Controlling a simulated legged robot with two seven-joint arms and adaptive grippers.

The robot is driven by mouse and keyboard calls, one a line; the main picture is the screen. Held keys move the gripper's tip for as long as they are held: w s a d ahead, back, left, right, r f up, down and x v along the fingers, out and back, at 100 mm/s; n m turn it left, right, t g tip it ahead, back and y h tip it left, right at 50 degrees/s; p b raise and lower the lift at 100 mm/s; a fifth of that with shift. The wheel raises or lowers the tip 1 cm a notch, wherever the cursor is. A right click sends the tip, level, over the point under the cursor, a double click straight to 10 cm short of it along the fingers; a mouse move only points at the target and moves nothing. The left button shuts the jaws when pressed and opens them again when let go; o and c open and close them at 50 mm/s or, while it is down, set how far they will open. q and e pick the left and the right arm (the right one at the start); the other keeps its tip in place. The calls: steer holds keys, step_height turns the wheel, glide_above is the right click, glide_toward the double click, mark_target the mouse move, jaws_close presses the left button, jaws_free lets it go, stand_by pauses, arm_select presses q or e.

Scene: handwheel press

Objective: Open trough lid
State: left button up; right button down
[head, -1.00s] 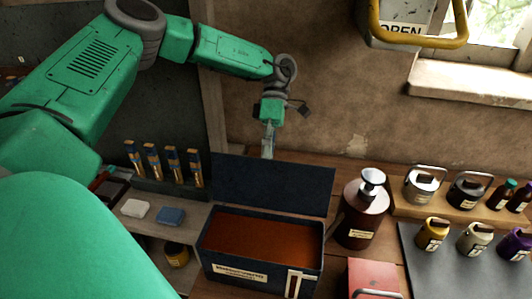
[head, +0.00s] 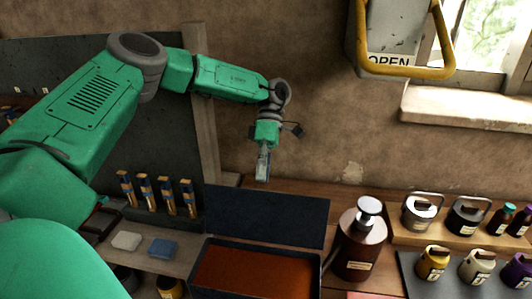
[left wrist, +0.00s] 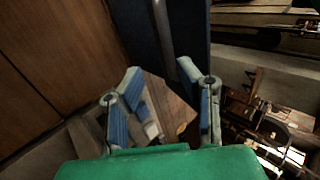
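The trough (head: 196,277) is a dark box with reddish-brown contents, at the bottom middle of the head view; its front is cut off. Its dark lid (head: 265,217) stands raised along the back edge, so the trough is open. My left gripper (head: 262,174) hangs just behind and above the lid's top edge, fingers pointing down. In the left wrist view my left gripper (left wrist: 163,88) has its two blue-padded fingers apart with nothing held between them. Whether it touches the lid cannot be told. My right gripper is not in view.
A brown pump bottle (head: 357,245) stands close right of the trough. Several jars and a wooden shelf (head: 400,234) lie farther right. A rack of blue-and-orange tubes (head: 158,195) and a blue block (head: 163,250) are at left. A yellow-handled sign box (head: 400,40) hangs above.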

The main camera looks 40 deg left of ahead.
arm_select(q)
steer(key=v, duration=0.8)
steer(key=shift+r, duration=0.25)
steer(key=shift+w+a, duration=0.1)
